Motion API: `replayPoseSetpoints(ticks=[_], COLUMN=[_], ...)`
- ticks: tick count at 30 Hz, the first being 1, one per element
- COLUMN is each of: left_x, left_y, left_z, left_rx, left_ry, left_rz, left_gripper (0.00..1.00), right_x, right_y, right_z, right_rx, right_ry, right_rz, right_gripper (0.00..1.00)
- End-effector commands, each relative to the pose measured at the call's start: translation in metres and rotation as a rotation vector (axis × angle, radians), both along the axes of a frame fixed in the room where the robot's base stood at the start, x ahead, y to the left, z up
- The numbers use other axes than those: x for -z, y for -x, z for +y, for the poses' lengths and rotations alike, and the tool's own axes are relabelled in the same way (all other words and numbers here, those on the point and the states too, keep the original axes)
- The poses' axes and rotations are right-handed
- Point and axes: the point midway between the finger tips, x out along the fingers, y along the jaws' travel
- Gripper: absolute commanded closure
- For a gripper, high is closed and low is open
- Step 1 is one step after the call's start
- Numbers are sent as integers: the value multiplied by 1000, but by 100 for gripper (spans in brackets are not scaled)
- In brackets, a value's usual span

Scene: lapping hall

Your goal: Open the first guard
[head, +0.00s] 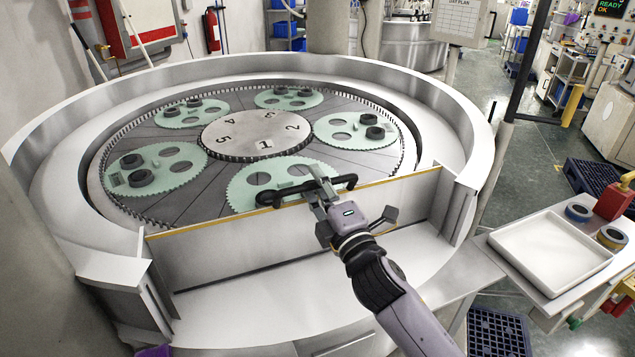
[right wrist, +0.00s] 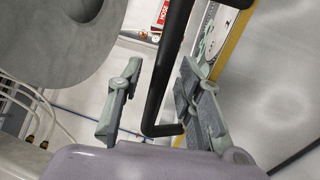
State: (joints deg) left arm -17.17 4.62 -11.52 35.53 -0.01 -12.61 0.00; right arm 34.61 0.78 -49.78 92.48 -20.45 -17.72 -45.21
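The guard (head: 230,245) is a grey metal panel with a yellow top edge, standing upright across the front gap in the round machine's rim. A black bar handle (head: 285,194) runs along its top. My right gripper (head: 318,188) is at the right part of this handle. In the right wrist view the handle (right wrist: 170,75) passes between the two spread fingers of my right gripper (right wrist: 155,90), with gaps on both sides. The guard's yellow edge (right wrist: 235,40) is right of the fingers there. My left gripper is not in view.
Behind the guard lies a toothed ring with green carrier discs (head: 155,168) around a numbered centre plate (head: 256,132). A side table with a white tray (head: 550,250) stands at the right. Metal posts (head: 455,205) flank the guard.

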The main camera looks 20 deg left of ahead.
Motion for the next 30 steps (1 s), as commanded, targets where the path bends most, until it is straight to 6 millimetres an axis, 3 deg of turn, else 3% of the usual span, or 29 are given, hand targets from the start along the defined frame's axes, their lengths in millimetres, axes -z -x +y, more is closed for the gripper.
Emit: replayPoseSetpoints(ticks=[5,20,30], left_x=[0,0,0], left_y=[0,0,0], left_z=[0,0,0], left_rx=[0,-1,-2], left_ry=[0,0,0], left_rz=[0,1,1], left_gripper=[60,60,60], right_x=[0,0,1], right_y=[0,0,0], right_z=[0,0,-1], right_rx=[0,1,1], right_ry=[0,0,1], right_rz=[0,0,1], right_gripper=[67,100,100])
